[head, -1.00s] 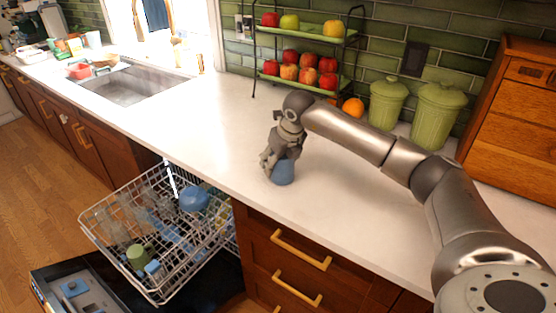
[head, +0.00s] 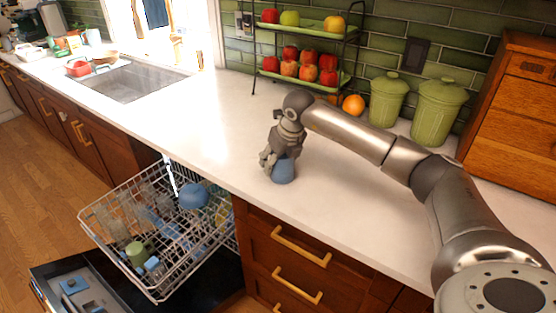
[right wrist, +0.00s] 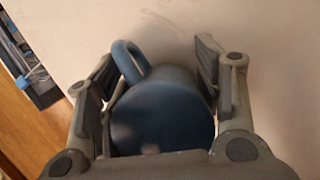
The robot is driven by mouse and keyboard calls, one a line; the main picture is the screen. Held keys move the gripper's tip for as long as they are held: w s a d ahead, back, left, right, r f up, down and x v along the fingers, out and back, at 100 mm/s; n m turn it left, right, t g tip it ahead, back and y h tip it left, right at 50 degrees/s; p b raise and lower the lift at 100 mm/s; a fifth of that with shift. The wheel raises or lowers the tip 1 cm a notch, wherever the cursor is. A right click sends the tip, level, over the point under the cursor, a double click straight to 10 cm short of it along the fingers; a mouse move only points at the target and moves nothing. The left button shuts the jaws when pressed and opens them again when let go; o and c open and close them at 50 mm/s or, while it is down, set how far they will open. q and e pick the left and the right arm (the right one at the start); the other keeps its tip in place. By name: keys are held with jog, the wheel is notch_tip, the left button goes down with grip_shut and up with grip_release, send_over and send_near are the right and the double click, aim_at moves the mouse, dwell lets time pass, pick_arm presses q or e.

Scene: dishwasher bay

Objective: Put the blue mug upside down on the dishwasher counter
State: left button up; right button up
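The blue mug (head: 284,172) is at the counter surface (head: 330,210), near its front edge and above the drawers. My right gripper (head: 273,166) is over it from above, with its fingers around the mug. In the right wrist view, the mug (right wrist: 163,118) lies between the two fingers, which appear to press on its sides. A round, closed-looking blue face points toward the palm, so the mug appears upside down. Its handle shows at the upper left. The mug's lower rim is hidden, so I cannot tell exactly how it meets the counter. My left gripper is out of view.
The open dishwasher rack (head: 160,281) below left holds a blue bowl (head: 193,196), a green cup (head: 136,253) and other dishes. A fruit stand (head: 300,79), an orange (head: 353,105) and green canisters (head: 437,112) stand behind. The counter left of the mug is clear.

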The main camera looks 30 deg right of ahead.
jog(key=o, duration=0.3)
jog(key=shift+o, duration=0.2)
jog(key=shift+r, duration=0.1)
jog(key=v, duration=1.2)
